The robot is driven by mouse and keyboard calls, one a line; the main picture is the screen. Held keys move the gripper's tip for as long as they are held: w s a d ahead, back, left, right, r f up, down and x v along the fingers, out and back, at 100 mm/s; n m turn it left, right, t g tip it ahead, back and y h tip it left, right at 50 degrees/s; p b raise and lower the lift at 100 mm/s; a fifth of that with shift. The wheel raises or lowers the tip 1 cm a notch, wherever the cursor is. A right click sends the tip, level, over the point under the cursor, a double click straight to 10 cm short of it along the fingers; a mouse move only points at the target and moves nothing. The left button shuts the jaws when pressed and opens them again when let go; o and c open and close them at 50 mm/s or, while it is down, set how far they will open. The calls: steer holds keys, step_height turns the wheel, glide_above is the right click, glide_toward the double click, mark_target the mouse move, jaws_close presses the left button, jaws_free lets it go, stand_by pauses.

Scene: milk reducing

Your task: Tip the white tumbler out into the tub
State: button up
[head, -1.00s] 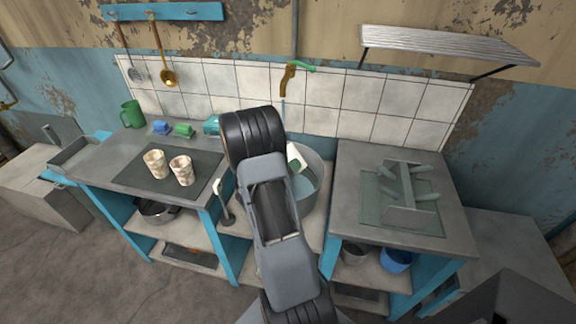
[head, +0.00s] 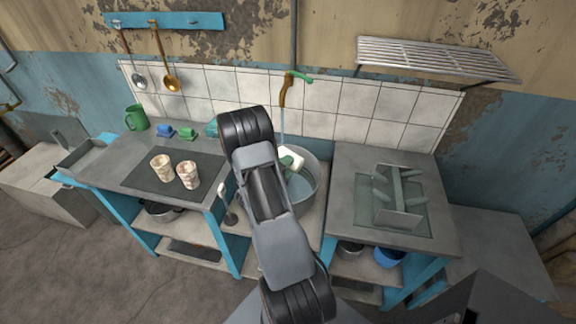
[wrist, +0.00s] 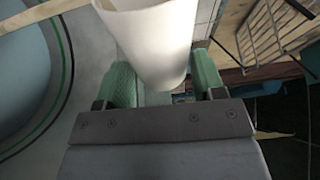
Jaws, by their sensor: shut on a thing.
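My gripper (head: 284,160) is mostly hidden behind my arm in the head view. The tub (head: 322,188) is a round grey basin with bluish water in it. The tub's water (wrist: 18,65) also shows at the left of the wrist view. I cannot see any liquid leaving the tumbler.
A brass tap (head: 284,92) with a green handle has a thin stream below it. Two patterned cups (head: 188,175) stand on the left counter with a green mug (head: 136,117). A drying rack (head: 398,195) stands on the right counter. A slatted shelf (head: 440,58) is above.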

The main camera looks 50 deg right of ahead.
steer(key=r+n+p, duration=0.1)
steer(key=n, duration=0.1)
steer(key=w+n+p, duration=0.1)
steer(key=n+p, duration=0.1)
steer(key=shift+w+r, duration=0.2)
steer(key=shift+r, duration=0.15)
steer(key=shift+a, duration=0.1)
stand_by(0.6)
